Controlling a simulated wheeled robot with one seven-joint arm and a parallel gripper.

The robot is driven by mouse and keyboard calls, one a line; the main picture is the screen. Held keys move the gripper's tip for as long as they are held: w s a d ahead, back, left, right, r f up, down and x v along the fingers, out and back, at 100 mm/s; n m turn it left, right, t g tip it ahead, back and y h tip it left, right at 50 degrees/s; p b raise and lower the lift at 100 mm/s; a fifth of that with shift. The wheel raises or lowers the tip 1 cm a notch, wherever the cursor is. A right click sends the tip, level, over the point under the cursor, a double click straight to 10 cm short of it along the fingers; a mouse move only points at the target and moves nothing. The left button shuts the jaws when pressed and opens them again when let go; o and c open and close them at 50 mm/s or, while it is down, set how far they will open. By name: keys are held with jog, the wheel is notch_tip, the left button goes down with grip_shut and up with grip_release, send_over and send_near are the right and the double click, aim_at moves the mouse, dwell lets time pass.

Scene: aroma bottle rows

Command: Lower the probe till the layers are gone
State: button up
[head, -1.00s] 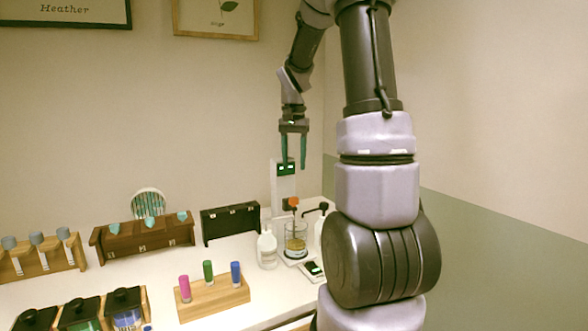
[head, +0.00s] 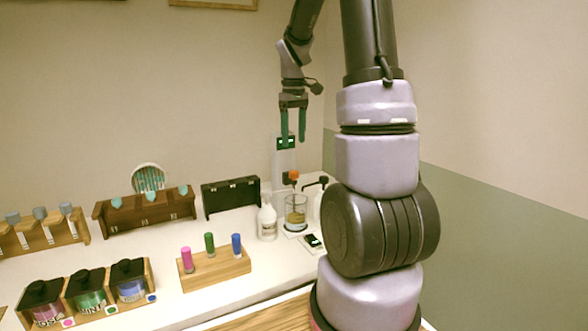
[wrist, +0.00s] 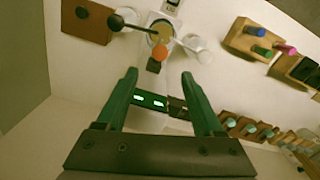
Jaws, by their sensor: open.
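A mixing stand with a small lit display (head: 286,142) rises at the back right of the counter. The orange knob (head: 293,175) of the probe sits on it above a glass beaker (head: 296,213). The beaker holds yellowish-brown liquid; I cannot make out separate layers. In the wrist view the orange knob (wrist: 160,54) lies just beyond my fingertips, with the beaker (wrist: 161,29) past it. My gripper (head: 293,145) has green fingers, open and empty, and hangs above the knob in the head view. The fingers (wrist: 159,76) are apart with nothing between their tips.
A small device (head: 312,241) lies in front. A wooden block (head: 214,270) with pink, green and blue vials, a dark case (head: 231,196) and labelled jars (head: 88,292) stand left.

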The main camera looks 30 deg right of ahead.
aim_at(294, 171)
notch_tip(294, 171, down, 10)
jog(key=shift+f, duration=0.2)
jog(key=shift+c, duration=0.3)
grip_shut()
jog(key=shift+f, duration=0.1)
dwell(1.2)
